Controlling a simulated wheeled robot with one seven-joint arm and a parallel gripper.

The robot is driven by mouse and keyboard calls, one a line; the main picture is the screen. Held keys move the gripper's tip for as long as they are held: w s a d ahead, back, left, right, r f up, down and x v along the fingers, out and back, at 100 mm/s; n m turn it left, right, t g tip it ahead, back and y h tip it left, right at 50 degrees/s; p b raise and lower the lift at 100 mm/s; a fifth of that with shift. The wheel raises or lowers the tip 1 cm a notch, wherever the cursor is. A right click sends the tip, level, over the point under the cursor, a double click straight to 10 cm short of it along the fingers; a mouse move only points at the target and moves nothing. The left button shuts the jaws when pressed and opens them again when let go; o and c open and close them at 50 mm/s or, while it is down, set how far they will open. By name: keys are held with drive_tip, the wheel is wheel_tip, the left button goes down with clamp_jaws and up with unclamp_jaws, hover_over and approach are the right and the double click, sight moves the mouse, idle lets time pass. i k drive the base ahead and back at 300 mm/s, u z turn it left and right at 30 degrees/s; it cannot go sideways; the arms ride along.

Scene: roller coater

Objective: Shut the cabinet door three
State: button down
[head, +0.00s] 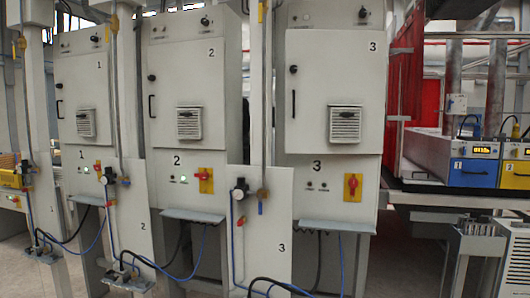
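Cabinet three (340,190) is the tall grey-white cabinet right of centre, marked 3. Its upper door (335,75) has a black handle (293,103) on its left edge, a knob above the handle, and a vent grille at lower right. The door looks close to its frame, but I cannot tell whether it is fully shut or slightly ajar. Below it is a panel with a red-and-yellow switch (353,187). My gripper is not in view, so its state is hidden.
Cabinets two (188,90) and one (84,80) stand to the left. A pale board marked 3 (262,250), with a regulator and blue hoses, stands before cabinet three's lower left. A grey shelf (337,226) juts out below the switch. Blue and yellow units (475,173) are at right.

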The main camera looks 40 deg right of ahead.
sight(336, 68)
drive_tip(key=u, duration=0.5)
drive_tip(key=k, duration=0.1)
drive_tip(key=z, duration=1.35)
drive_tip(key=i, duration=0.7)
drive_tip(key=z, duration=0.3)
